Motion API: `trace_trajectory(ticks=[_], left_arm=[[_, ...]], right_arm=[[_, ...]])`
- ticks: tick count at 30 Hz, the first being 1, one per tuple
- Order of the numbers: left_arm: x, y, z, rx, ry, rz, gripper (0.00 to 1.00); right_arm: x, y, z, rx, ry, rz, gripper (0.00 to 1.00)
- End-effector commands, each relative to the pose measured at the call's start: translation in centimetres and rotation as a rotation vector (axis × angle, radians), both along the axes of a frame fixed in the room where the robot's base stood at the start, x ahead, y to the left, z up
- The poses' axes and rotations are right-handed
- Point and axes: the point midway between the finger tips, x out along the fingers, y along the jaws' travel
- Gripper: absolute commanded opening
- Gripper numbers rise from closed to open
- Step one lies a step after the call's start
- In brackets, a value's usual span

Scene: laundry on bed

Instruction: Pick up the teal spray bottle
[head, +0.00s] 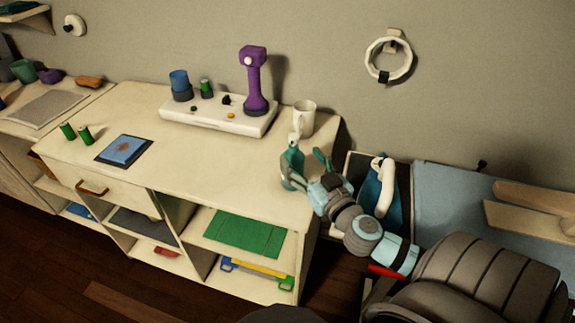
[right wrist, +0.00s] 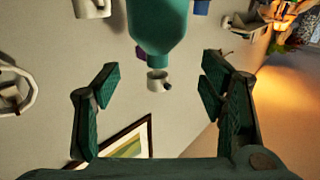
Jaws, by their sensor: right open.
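The teal spray bottle (head: 291,165) stands upright near the right front edge of the white desk, its white spray head on top. My right gripper (head: 304,168) is open beside it on its right, its fingers pointing at the bottle. In the right wrist view the bottle (right wrist: 157,22) appears upside down at the top centre. There the open fingers of my right gripper (right wrist: 160,85) are spread to either side, with nothing held between them. I cannot tell whether a finger touches the bottle. My left gripper is not in view.
A white mug (head: 304,118) stands behind the bottle. A white base (head: 218,113) with a purple upright device (head: 254,80) stands at the back of the desk (head: 215,165). A blue tablet (head: 124,150) lies at left. A teal and white object (head: 386,185) is behind my right arm.

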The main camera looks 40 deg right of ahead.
Motion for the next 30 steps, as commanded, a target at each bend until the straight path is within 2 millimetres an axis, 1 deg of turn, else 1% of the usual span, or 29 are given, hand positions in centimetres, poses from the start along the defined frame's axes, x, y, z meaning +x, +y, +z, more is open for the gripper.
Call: trace_trajectory(ticks=[5,6,8,10,15,20,21,23,27,30], left_arm=[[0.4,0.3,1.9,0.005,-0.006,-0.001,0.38],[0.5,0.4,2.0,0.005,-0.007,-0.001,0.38],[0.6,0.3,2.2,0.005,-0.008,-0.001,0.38],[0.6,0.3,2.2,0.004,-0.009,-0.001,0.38],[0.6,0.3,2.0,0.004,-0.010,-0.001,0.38],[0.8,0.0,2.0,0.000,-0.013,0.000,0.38],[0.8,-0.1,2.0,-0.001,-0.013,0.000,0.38],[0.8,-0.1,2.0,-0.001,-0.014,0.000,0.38],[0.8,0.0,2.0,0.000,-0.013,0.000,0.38],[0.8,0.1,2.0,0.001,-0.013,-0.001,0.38]], right_arm=[[3.5,-0.4,0.5,0.009,0.000,-0.002,0.64],[4.3,-0.7,0.4,0.007,0.003,-0.002,0.64],[5.2,-1.0,0.2,0.010,0.004,0.000,0.64],[5.7,-1.0,0.0,0.008,0.006,0.003,0.64],[5.6,-0.8,-0.1,0.006,0.005,0.004,0.64],[5.3,-0.4,0.2,0.002,0.002,0.004,0.39],[5.3,-0.4,0.2,0.002,0.001,0.004,0.32],[5.2,-0.3,0.2,0.001,0.001,0.003,0.23],[5.2,-0.3,0.2,0.001,0.001,0.003,0.00],[5.2,-0.4,0.2,0.002,0.003,0.002,0.00]])
